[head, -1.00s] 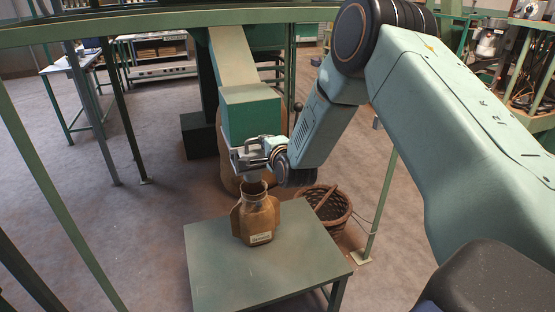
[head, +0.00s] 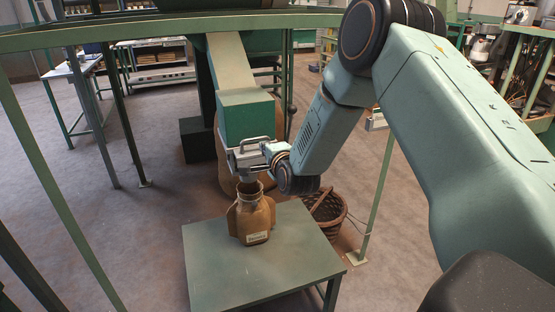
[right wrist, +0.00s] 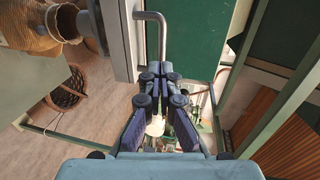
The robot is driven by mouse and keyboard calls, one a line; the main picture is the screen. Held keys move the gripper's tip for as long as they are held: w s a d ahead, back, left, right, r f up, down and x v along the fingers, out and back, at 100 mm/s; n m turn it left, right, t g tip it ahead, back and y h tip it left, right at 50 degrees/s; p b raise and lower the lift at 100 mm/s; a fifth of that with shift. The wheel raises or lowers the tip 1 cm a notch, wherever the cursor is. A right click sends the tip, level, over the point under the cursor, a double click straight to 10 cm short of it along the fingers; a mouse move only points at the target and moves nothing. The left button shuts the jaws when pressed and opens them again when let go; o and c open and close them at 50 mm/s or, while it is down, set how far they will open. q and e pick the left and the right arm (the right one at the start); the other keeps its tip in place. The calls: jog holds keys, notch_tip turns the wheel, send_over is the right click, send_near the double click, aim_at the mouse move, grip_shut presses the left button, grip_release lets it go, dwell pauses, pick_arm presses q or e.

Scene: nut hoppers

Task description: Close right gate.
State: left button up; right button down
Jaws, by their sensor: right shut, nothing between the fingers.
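The green hopper box (head: 246,116) hangs below a sloping chute, with a grey metal gate (head: 241,163) and bent handle at its underside. In the right wrist view the grey handle rod (right wrist: 162,38) runs just beyond my fingertips. My right gripper (head: 269,150) is at the right end of the gate; its fingers in the right wrist view (right wrist: 160,72) are together and empty. Whether they touch the handle I cannot tell. My left gripper is out of view.
The jar stands on a small green table (head: 215,268). A wicker basket (head: 326,212) stands on the floor to its right, near a green post (head: 378,195). A large brown sack (head: 226,176) is behind the hopper. Floor to the left is open.

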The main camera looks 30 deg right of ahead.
jog(key=v, duration=0.7)
jog(key=s+a+f+n+g+y, duration=0.2)
jog(key=s+a+f+n+g, duration=0.25)
jog(key=s+f+n, duration=0.35)
jog(key=s+a+f+n+g+y, duration=0.1)
jog(key=s+a+f+n+g, duration=0.4)
jog(key=s+f, duration=0.4)
jog(key=s+a+f+n+g, duration=0.1)
jog(key=s+f, duration=0.3)
jog(key=s, duration=0.4)
jog(key=s+a+f+n+g+b, duration=0.1)
jog(key=s+f+n+g, duration=0.2)
jog(key=s, duration=0.5)
jog(key=s+a+f+n+g+b, duration=0.1)
jog(key=s+a+f+n+g, duration=0.1)
jog(key=s+f, duration=0.3)
jog(key=s+n, duration=0.1)
jog(key=s, duration=0.1)
jog(key=shift+s+f+y, duration=0.25)
jog(key=shift+s+y, duration=0.15)
jog(key=shift+a, duration=0.1)
